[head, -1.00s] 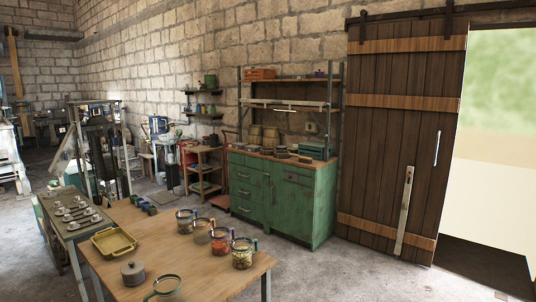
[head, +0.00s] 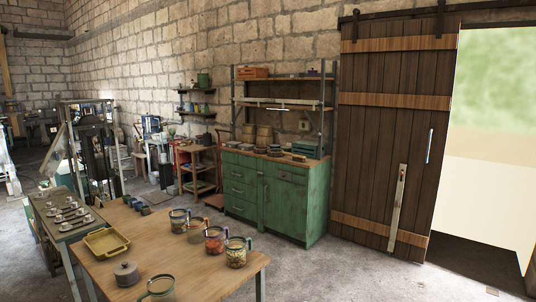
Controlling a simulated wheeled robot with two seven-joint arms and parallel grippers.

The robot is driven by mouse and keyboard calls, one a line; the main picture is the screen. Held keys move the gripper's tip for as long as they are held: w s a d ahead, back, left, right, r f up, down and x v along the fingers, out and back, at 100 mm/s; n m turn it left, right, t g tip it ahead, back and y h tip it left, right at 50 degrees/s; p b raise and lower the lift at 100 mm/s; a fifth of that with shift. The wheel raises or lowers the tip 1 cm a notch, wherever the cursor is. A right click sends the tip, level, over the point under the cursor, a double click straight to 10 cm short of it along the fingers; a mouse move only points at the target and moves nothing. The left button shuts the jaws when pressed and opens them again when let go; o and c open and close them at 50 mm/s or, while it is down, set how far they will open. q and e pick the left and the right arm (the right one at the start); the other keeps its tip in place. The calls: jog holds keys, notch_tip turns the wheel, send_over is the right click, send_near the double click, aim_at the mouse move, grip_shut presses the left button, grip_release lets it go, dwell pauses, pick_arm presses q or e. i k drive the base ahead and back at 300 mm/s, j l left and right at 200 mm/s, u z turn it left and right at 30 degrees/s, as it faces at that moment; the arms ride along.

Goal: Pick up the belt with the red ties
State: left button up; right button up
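I cannot make out a belt with red ties in the head view. Dark upright shapes (head: 97,163) show within a metal frame (head: 86,104) at the left, too small and cluttered to tell whether any is a belt. Neither of my grippers is in view.
A wooden table (head: 165,247) in front holds several glass jars (head: 236,254), a yellow tray (head: 106,242) and a grey lidded pot (head: 126,274). A narrow workbench (head: 68,235) stands left, a green cabinet (head: 273,203) by the wall. Concrete floor (head: 345,275) is clear at right.

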aim_at(259, 150)
jog(key=i+z, duration=0.35)
jog(key=i, duration=0.35)
jog(key=i+j+z, duration=0.3)
jog(key=i, duration=0.4)
jog(key=i+z, duration=0.4)
jog(key=i, duration=1.3)
jog(key=i+j+u, duration=0.1)
jog(key=i+u, duration=0.35)
jog(key=i+l+u, duration=0.1)
jog(key=i+u, duration=0.4)
jog(key=i+l+u, duration=0.3)
jog(key=i+u, duration=0.15)
jog(key=i+j+u, duration=0.2)
jog(key=i+u, duration=0.6)
jog(key=i, duration=0.15)
jog(key=i+u, duration=0.4)
jog(key=i+j+z, duration=0.1)
jog(key=i+z, duration=0.3)
jog(key=i+j+z, duration=0.55)
jog(key=z, duration=0.2)
jog(key=i+j+z, duration=0.35)
jog(key=k+j, duration=0.05)
